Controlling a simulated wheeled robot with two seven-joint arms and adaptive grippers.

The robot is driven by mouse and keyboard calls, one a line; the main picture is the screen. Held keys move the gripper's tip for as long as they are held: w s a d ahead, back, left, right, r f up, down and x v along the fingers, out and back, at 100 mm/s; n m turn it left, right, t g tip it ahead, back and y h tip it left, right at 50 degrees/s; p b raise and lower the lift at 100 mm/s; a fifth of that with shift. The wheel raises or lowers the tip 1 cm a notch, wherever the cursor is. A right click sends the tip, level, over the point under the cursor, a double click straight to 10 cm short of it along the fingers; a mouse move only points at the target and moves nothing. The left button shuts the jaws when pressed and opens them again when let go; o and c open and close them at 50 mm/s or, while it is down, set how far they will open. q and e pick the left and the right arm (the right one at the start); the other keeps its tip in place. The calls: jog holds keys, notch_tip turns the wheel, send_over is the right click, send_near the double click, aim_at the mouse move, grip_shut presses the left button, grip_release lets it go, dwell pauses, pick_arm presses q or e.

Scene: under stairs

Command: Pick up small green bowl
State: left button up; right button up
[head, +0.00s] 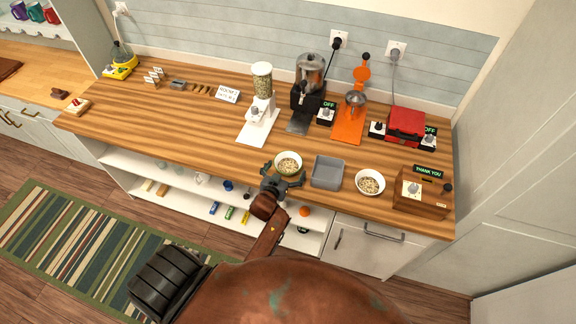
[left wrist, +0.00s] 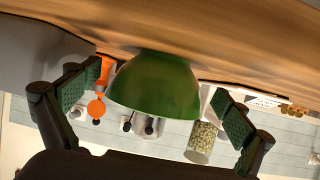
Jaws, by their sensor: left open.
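The small green bowl (head: 289,164) stands upright near the front edge of the wooden counter in the head view, with pale grain-like contents inside. Its green outside fills the middle of the left wrist view (left wrist: 156,86), which shows the scene upside down. My left gripper (head: 283,178) is open at the front side of the bowl. In the left wrist view its two padded fingers (left wrist: 155,102) stand apart, one to each side of the bowl, with visible gaps. The near lower part of the bowl is hidden by the gripper in the head view. My right gripper is not in view.
A grey bin (head: 327,172) stands close to the right of the bowl, and a white bowl of grain (head: 370,183) is farther right. A white dispenser (head: 260,110) and an orange machine (head: 351,118) stand behind. The counter left of the bowl is clear.

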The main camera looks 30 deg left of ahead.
pick_arm(q)
jog(key=shift+x, duration=1.1)
jog(key=c, duration=1.4)
